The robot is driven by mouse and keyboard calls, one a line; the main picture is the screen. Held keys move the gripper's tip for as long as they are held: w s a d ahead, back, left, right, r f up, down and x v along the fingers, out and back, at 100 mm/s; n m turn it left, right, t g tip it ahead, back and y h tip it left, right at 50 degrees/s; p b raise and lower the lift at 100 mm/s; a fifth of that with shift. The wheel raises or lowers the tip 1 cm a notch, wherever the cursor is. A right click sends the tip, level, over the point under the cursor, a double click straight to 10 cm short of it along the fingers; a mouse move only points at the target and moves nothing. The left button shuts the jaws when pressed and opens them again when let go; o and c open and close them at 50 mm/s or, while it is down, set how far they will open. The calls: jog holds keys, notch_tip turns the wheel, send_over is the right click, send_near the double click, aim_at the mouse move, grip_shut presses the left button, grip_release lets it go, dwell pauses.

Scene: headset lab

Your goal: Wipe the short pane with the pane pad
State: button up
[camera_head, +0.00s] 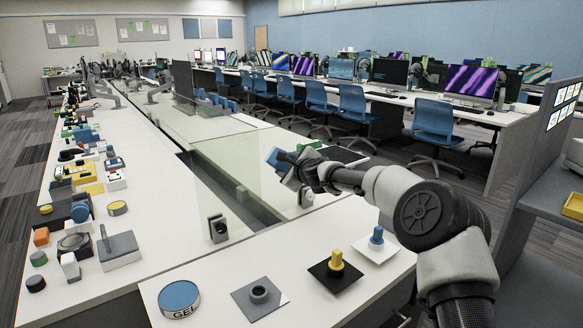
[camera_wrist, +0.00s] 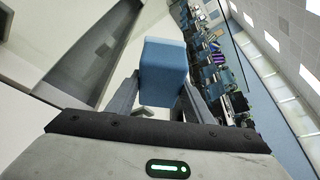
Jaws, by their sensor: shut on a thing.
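My gripper (camera_head: 290,172) is shut on a blue block, the pane pad (camera_head: 275,157), held in the air above the white bench. In the wrist view the pad (camera_wrist: 163,66) sits between the two fingers, and its blue face is plain. A clear upright glass pane (camera_head: 228,168) stands on the bench left of the pad, with a grey clamp (camera_head: 218,229) at its foot. I take it for the short pane. The pad is close to its right edge; I cannot tell if they touch. A second clamp (camera_head: 306,197) stands below my gripper.
Many small items line the left bench. A dark slot runs between benches.

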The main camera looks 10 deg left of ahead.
aim_at(279, 167)
jog(key=shift+s+a+b, duration=0.4)
jog(key=shift+s+a, duration=0.8)
jog(key=shift+s+a+r, duration=0.1)
jog(key=shift+s+a, duration=1.65)
jog(key=shift+s, duration=0.2)
jog(key=shift+s+a, duration=1.7)
jog(key=shift+s, duration=0.25)
jog(key=s+d, duration=0.3)
jog(key=d, duration=0.1)
jog(key=shift+s+d, duration=0.35)
jog(key=shift+s, duration=0.05)
jog(key=shift+d, duration=0.1)
jog(key=shift+s+d, duration=1)
jog(key=shift+d, duration=0.05)
